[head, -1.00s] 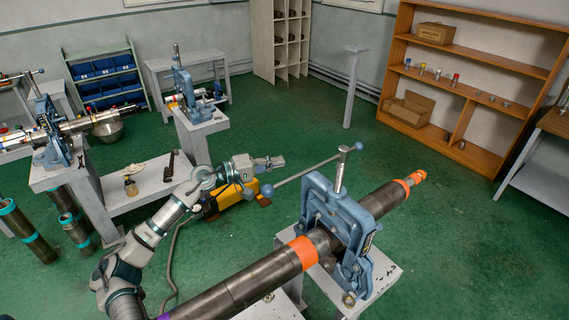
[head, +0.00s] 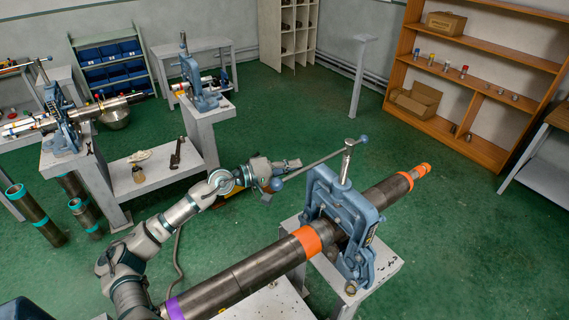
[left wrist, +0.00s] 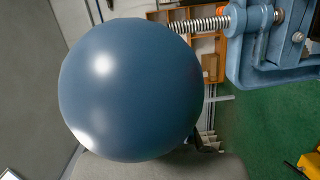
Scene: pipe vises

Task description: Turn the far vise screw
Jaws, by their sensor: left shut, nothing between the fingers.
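The nearest blue vise (head: 340,222) clamps a long dark pipe (head: 250,270). Its upright screw (head: 346,165) carries a slanted grey handle bar (head: 315,163) with a blue ball at each end. My left gripper (head: 296,163) is shut and empty, just behind the handle's left ball (head: 277,184). I cannot tell whether they touch. In the left wrist view that ball (left wrist: 130,90) fills much of the picture, with the threaded screw (left wrist: 198,25) at the top. Another blue vise (head: 197,85) stands farther back, and one (head: 62,120) stands at the left. My right gripper is out of view.
The near vise stands on a pale stand (head: 385,265). Loose pipes (head: 38,215) stand at the left. A wooden shelf (head: 480,90) stands at the back right.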

